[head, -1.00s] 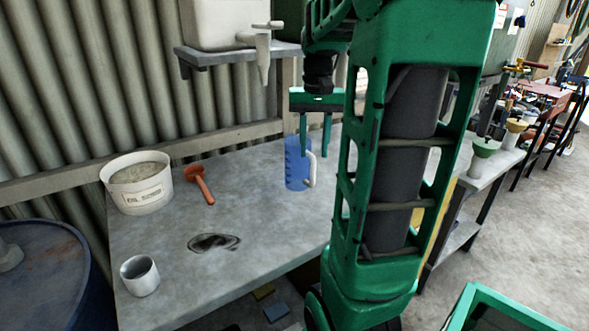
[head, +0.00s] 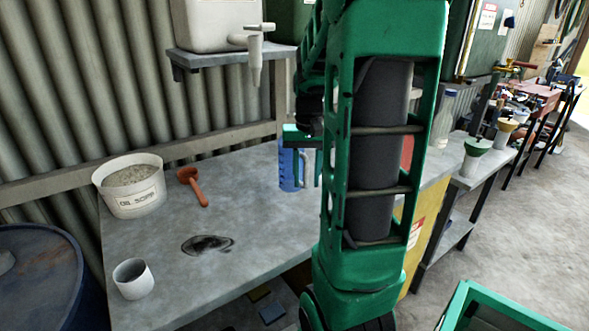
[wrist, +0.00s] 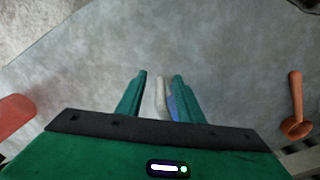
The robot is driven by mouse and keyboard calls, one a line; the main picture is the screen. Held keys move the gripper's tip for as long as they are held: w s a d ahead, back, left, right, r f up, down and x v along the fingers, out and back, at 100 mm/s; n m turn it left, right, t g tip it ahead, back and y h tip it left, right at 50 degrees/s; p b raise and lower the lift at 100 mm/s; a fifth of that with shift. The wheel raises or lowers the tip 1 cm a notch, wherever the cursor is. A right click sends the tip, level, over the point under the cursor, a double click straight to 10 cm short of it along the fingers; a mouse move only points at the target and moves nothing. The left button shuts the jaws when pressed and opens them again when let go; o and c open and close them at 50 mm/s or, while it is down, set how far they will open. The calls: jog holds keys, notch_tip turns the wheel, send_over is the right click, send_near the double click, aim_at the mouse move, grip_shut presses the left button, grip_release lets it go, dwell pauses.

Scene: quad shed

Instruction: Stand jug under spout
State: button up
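The blue jug (head: 288,168) with a pale handle stands upright on the grey bench (head: 250,235), partly hidden by my gripper. The white spout (head: 256,58) hangs from a white tank (head: 213,22) on a wall shelf, behind and left of the jug. My gripper (wrist: 161,76) points down at the jug's handle side. In the wrist view its green fingers are apart, with the pale handle (wrist: 160,92) and some blue jug body (wrist: 172,106) between them. A gap shows beside the handle, so the fingers look open around it. In the head view my arm hides much of the gripper.
The tool also shows in the wrist view (wrist: 297,105). A dark stain (head: 208,244) marks the bench. The shelf (head: 225,54) juts out under the tank.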

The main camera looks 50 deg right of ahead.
grip_shut()
